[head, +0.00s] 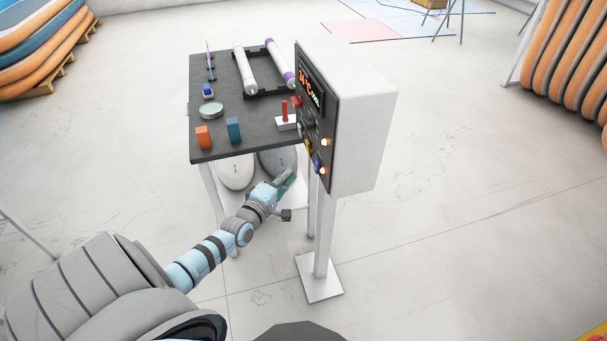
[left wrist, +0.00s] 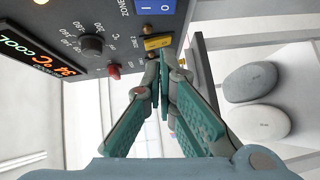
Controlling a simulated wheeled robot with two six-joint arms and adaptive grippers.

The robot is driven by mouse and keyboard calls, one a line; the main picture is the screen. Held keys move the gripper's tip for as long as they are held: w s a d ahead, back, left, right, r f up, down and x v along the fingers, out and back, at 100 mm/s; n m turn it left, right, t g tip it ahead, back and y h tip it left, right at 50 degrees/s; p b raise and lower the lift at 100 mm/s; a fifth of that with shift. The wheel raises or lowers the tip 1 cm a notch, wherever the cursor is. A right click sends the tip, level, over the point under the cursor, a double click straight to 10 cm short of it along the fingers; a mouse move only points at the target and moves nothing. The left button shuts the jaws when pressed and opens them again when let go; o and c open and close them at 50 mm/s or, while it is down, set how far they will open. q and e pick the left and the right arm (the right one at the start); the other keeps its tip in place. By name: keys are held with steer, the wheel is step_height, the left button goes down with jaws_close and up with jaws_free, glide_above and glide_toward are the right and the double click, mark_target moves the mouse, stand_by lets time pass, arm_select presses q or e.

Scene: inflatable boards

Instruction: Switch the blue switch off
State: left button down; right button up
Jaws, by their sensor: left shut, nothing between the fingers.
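The control box (head: 365,130) stands on a white post, its dark front facing left. The blue switch (head: 317,163) is low on that front. In the left wrist view the blue switch (left wrist: 156,9) is at the top edge, marked I and O and partly cut off; I cannot tell which side is pressed. My left gripper (head: 288,180) is just left of and below the blue switch. In the left wrist view its green-padded fingers (left wrist: 164,62) are shut and empty, with tips close to the yellow switch (left wrist: 157,43), apart from the blue one. My right gripper is not in view.
A red switch (left wrist: 114,71) and a black knob (left wrist: 92,45) sit on the same panel. A dark table (head: 240,135) with blocks, tubes and a joystick (head: 286,118) stands behind my left gripper. Floor is clear right of the box.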

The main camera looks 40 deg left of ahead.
arm_select(q)
steer(key=w+d+f+b, duration=0.1)
steer(key=w, duration=0.5)
steer(key=shift+d+b, duration=0.3)
steer(key=shift+d, duration=0.05)
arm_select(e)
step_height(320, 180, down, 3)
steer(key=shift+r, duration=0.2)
arm_select(q)
steer(key=s+f+t+b, duration=0.1)
steer(key=s+f, duration=0.1)
steer(key=s, duration=1)
steer(key=shift+s+f+n, duration=0.2)
steer(key=shift+s+n, duration=0.05)
steer(key=shift+n, duration=0.15)
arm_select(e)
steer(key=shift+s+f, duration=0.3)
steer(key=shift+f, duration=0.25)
